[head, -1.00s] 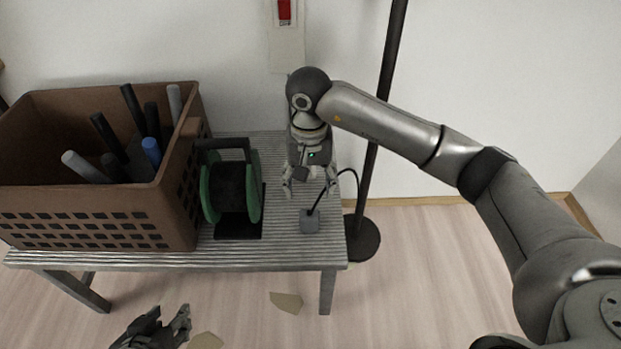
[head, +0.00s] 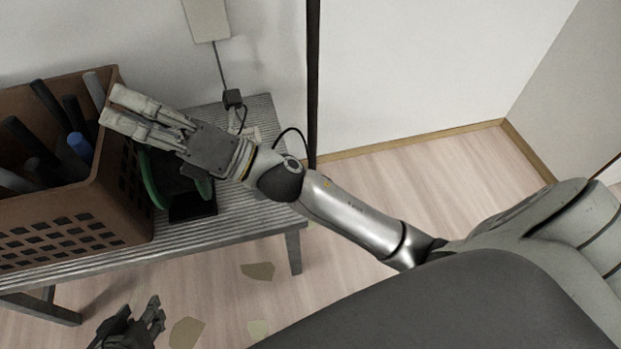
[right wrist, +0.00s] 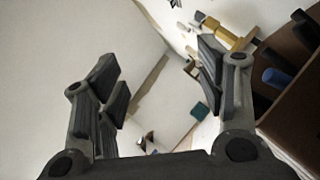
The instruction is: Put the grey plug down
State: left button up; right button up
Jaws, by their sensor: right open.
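A small dark grey plug (head: 233,97) shows at the back of the slatted bench (head: 262,222), below the wall plate (head: 207,18), with a thin cord running up from it. I cannot tell whether it rests on the bench or hangs. My right gripper (head: 112,106) is open and empty above the crate's right edge, left of and apart from the plug. Its spread fingers show in the right wrist view (right wrist: 158,72) with nothing between them. My right forearm hides part of the bench. My left gripper (head: 153,318) is low in front of the bench; its jaw state is unclear.
A brown crate (head: 95,220) with several dark rods and a blue one (head: 80,145) stands on the bench's left. A green reel (head: 155,180) stands beside it, partly hidden. A black pole (head: 313,70) rises behind the bench. Flat scraps (head: 258,271) lie on the open floor.

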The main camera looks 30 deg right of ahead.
jog(key=w+d+f+m+t+h, duration=0.2)
jog(key=d+f+m+h, duration=1.3)
jog(key=m, duration=0.9)
jog(key=s+d+f+m+g+h, duration=0.2)
jog(key=s+d+f+m+g, duration=0.2)
jog(key=s+f+m+g, duration=0.5)
jog(key=s+f, duration=0.6)
jog(key=f, duration=0.1)
jog(key=shift+f+m+h, duration=0.15)
jog(key=shift+m+h, duration=0.15)
jog(key=shift+m, duration=0.1)
jog(key=shift+d, duration=0.15)
